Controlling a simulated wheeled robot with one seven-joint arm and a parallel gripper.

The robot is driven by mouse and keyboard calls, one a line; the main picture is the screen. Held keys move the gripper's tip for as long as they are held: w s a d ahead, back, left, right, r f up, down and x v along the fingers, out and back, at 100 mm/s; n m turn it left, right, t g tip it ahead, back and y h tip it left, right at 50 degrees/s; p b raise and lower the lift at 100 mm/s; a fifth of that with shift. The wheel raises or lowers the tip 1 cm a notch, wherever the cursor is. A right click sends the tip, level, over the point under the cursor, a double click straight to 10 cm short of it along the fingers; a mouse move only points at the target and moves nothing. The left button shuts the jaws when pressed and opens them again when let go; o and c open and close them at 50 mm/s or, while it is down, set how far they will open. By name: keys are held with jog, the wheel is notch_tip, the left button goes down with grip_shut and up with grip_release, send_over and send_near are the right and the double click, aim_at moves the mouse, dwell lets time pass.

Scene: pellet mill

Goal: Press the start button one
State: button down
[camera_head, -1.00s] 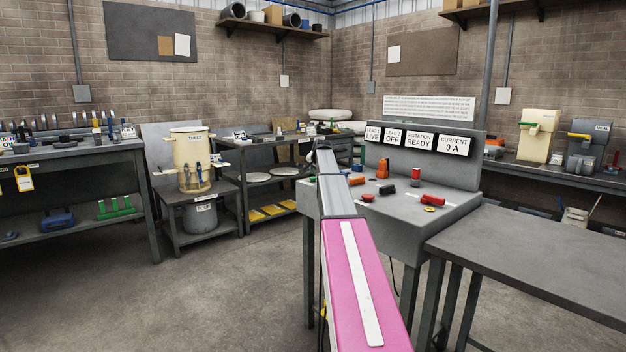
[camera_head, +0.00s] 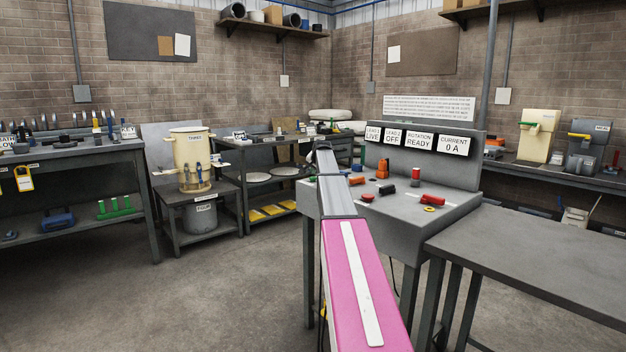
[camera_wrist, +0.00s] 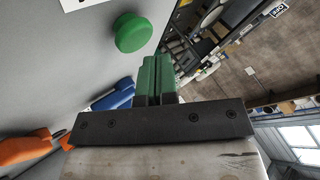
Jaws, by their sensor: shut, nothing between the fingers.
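A round green button (camera_wrist: 133,32) stands out from a light grey panel face in the wrist view, with part of a white label beside it at the top edge. My gripper (camera_wrist: 157,62) shows green fingers held together with nothing between them. The fingertips appear just below and to the right of the button, with a visible gap in the picture; the depth between them is hard to tell. In the head view, the grey control desk (camera_head: 440,205) stands ahead, and my arm covers its left side. The button cannot be made out there.
A blue part (camera_wrist: 113,97) and an orange part (camera_wrist: 28,146) lie near the fingers. Signs on the desk's back panel (camera_head: 420,140) read LEAD 1 LIVE, LEAD 2 OFF, ROTATION READY, CURRENT 0 A. A bare grey table (camera_head: 530,250) stands at right; open floor lies left.

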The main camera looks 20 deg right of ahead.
jog(key=shift+f, duration=0.15)
jog(key=shift+f, duration=0.2)
jog(key=shift+f, duration=0.5)
dwell(0.8)
jog(key=shift+r, duration=0.9)
jog(key=shift+r, duration=0.1)
jog(key=shift+r, duration=2.45)
jog(key=shift+s, duration=0.1)
